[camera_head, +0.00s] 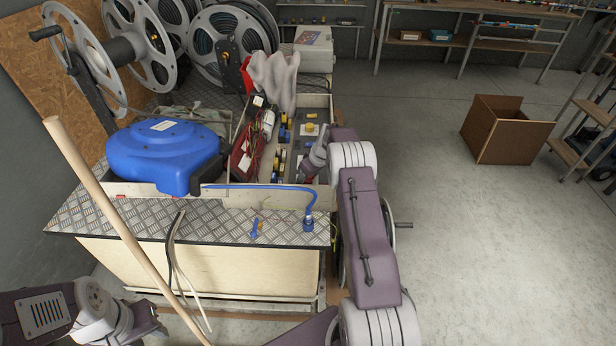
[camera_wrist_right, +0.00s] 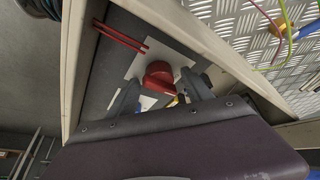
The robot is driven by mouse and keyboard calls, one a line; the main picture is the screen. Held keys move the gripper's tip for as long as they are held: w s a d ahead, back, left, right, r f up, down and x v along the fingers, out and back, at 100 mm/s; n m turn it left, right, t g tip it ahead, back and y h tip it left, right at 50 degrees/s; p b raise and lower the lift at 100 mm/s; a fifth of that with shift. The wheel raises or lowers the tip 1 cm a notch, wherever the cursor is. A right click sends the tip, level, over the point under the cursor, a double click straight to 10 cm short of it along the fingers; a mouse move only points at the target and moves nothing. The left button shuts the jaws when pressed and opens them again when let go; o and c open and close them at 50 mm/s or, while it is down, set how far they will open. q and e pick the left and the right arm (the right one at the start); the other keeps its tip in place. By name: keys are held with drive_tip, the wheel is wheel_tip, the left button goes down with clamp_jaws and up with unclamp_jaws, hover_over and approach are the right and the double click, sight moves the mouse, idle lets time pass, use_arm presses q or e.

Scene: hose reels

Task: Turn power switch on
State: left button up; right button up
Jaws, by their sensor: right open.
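The power switch appears in the right wrist view as a red rotary knob (camera_wrist_right: 158,76) on a light plate on a dark panel. My right gripper (camera_wrist_right: 160,90) is open, with one grey finger on each side of the knob. I cannot tell whether either finger touches it. In the head view the right gripper (camera_head: 314,163) reaches down at the right end of the bench, over the dark panel. The knob cannot be made out there, by the gripper. My left arm shows at the bottom left; its gripper end (camera_head: 143,322) is partly visible, fingers unclear.
A blue hose reel (camera_head: 165,152) and a blue hose (camera_head: 265,188) lie on the bench. A red box (camera_head: 246,150) with wires stands left of the panel. A wooden pole (camera_head: 110,210) leans in front. A cardboard box (camera_head: 508,130) stands on open floor at right.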

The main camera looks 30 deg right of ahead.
clamp_jaws()
